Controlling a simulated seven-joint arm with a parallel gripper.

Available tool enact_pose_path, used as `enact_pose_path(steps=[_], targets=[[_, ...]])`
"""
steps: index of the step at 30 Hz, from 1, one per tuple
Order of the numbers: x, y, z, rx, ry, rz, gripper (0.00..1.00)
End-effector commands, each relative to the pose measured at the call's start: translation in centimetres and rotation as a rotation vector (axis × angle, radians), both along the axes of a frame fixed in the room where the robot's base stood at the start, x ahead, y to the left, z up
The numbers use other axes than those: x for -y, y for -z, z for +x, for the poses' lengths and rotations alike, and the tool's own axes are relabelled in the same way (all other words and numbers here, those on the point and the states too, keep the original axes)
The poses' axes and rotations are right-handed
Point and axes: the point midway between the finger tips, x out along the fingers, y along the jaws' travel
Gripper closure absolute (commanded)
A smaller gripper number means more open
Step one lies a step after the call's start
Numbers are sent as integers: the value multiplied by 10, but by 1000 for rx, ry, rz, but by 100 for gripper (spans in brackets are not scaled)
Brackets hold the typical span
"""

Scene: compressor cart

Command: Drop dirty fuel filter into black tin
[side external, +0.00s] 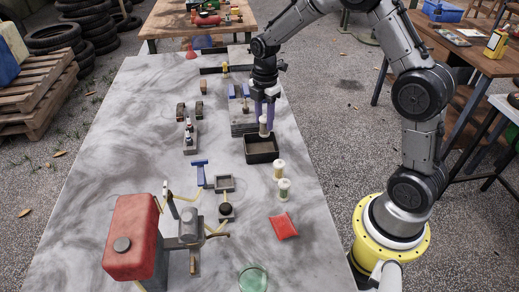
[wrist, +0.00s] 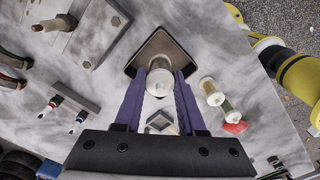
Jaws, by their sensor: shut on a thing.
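My gripper (side external: 264,110) is shut on a small pale fuel filter (side external: 264,129), which hangs upright between the purple fingers. In the wrist view the filter (wrist: 160,82) sits between the fingertips, its end toward the camera. The black tin (side external: 262,152) is a square, open, shallow tray on the bench. The filter is over the tin, toward its back side in the side view; I cannot tell the exact gap. In the wrist view the tin (wrist: 165,47) lies just beyond the fingertips. Its visible floor looks empty; the filter and fingers hide part of it.
Two similar filters, one whitish (side external: 280,166) and one greenish (side external: 284,188), stand in front of the tin. A red packet (side external: 283,226) lies nearer. A grey block (side external: 242,124) is close behind the tin. A red tank (side external: 131,237) and blue tool (side external: 200,171) are left.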

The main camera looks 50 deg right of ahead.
Motion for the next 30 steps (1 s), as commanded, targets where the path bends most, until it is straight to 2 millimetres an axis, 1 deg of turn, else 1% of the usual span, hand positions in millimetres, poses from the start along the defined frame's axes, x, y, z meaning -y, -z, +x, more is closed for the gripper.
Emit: enact_pose_path(steps=[1, 3, 9, 13, 21, 22, 27, 30], targets=[[0, 7, 0, -3, 0, 0, 100], [0, 15, -1, -3, 0, 0, 100], [0, 30, 0, 0, -1, 0, 100], [-1, 35, 0, -1, -1, 0, 100], [-1, 35, 0, 1, -1, 0, 100], [-1, 35, 0, 1, -1, 0, 55], [0, 35, 0, 1, -1, 0, 26], [0, 35, 0, 1, -1, 0, 26]])
